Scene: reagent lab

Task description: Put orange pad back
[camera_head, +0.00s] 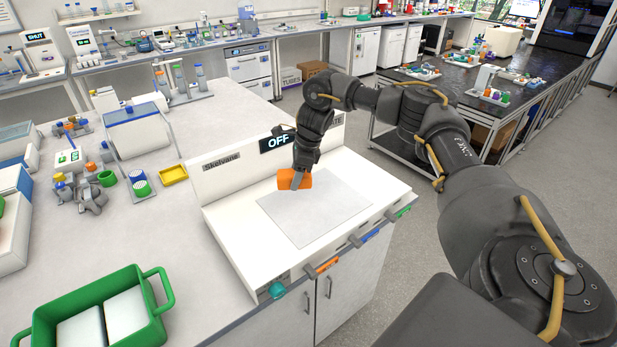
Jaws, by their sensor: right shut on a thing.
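An orange pad (287,180), block-like and small, is held in my right gripper (296,181). The right gripper is shut on it and points down over the back part of the white Skelvane device. The pad is at or just above the device's white top, near the grey square plate (314,208); I cannot tell whether it touches. The gripper hides part of the pad. My left gripper is not in view.
The device's front edge carries teal (277,289), orange (327,264), blue (371,237) and green (403,211) parts. Its display (279,141) reads OFF. A green basket (100,309) stands at lower left. A yellow tray (173,175) and small bottles stand left of the device.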

